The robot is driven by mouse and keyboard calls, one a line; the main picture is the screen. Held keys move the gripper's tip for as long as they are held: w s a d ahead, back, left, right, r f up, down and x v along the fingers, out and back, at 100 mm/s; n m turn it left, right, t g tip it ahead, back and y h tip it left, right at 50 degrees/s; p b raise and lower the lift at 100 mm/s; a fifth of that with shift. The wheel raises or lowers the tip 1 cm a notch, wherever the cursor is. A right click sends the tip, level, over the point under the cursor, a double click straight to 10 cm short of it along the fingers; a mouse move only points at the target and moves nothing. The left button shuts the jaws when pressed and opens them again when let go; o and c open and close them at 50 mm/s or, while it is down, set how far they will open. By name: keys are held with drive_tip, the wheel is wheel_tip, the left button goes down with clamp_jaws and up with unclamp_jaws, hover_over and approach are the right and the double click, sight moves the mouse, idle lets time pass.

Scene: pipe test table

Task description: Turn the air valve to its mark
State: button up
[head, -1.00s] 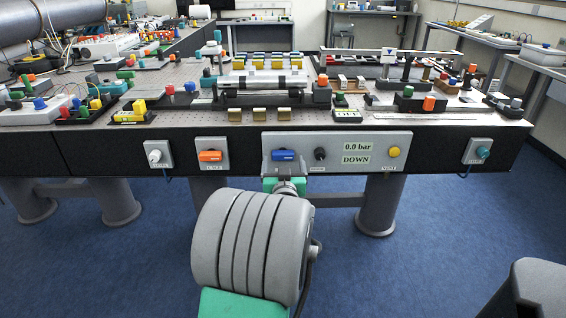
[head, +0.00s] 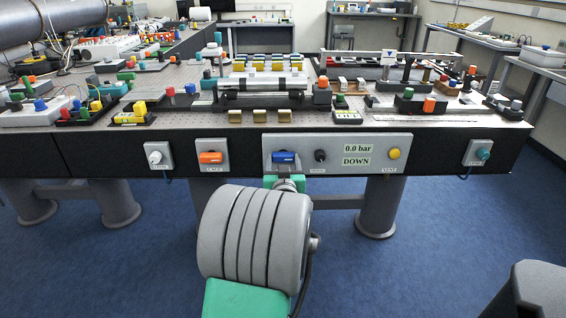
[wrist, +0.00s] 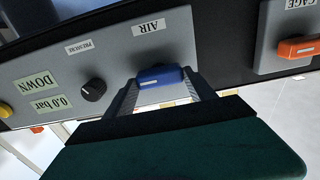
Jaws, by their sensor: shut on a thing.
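The air valve is a blue handle (head: 284,156) on the grey front panel (head: 388,137) of the table. In the wrist view the handle (wrist: 158,76) lies about level, beside an upside-down AIR label (wrist: 151,28). My gripper (wrist: 163,84) is shut on the handle, one dark finger at each end of it. In the head view my gripper (head: 284,180) reaches the handle from below, and my arm hides most of it. I cannot make out the valve's mark. The panel's display (head: 358,148) reads 0.0 bar and another plate (head: 357,161) reads DOWN.
A dark pressure knob (head: 320,155) and a yellow vent button (head: 394,152) sit to the right on the panel. An orange cage handle (head: 210,158) is on a separate plate to the left. The floor before the table is clear.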

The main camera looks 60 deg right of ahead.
drive_tip(key=c, duration=0.3)
drive_tip(key=shift+s, duration=0.1)
drive_tip(key=shift+m, duration=0.5)
drive_tip(key=m+b, duration=0.1)
drive_tip(key=m, duration=0.1)
drive_tip(key=shift+m, duration=0.4)
drive_tip(key=m+b, duration=0.1)
drive_tip(key=m, duration=0.3)
drive_tip(key=shift+s+m, duration=0.1)
drive_tip(key=shift+m, duration=0.2)
drive_tip(key=m, duration=0.4)
drive_tip(key=shift+m, duration=0.3)
drive_tip(key=m+p, duration=0.1)
drive_tip(key=m, duration=0.3)
drive_tip(key=shift+d+m, duration=0.1)
drive_tip(key=shift+m, duration=0.3)
